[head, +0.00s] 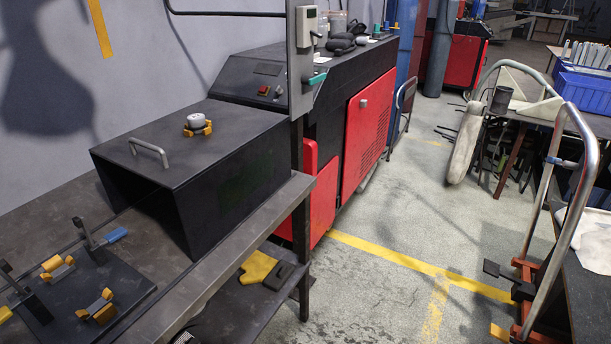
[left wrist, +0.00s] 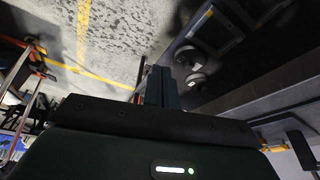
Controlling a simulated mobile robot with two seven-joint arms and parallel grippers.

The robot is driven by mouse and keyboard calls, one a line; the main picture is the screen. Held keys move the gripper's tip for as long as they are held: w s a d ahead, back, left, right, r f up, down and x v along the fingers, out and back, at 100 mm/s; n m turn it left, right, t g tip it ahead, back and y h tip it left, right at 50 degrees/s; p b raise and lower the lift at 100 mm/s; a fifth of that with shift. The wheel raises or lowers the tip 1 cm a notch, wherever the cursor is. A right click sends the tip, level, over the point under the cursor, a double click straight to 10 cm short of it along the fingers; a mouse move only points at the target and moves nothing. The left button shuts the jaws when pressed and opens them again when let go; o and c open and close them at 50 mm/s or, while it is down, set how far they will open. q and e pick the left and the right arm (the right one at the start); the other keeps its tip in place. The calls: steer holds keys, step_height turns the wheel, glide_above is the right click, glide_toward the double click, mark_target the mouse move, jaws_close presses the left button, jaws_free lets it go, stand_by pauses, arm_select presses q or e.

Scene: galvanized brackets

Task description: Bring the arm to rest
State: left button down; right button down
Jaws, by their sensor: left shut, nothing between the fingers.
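My left gripper (left wrist: 160,85) shows in the left wrist view, its dark fingers shut with nothing between them. Behind the fingers is the dark gripper body with a lit green-white strip. The gripper points out over the floor beside a dark bench or shelf edge. Neither of my arms nor grippers shows in the head view. My right gripper is in neither view.
A workbench (head: 236,269) at left carries a black hood (head: 200,145) with a handle and a black fixture plate (head: 75,312) with clamps. A red-black machine (head: 368,130) stands behind. A trolley (head: 562,240) is at right. The marked floor (head: 400,225) between is clear.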

arm_select(q)
steer(key=w+d+f+m+t+h, duration=0.1)
steer(key=w+d+f+t+h, duration=0.2)
steer(key=w+d+f+t, duration=0.3)
steer(key=shift+w+d+f+t, duration=0.15)
steer(key=shift+d+f+t, duration=0.05)
steer(key=shift+f+t, duration=0.3)
stand_by(0.7)
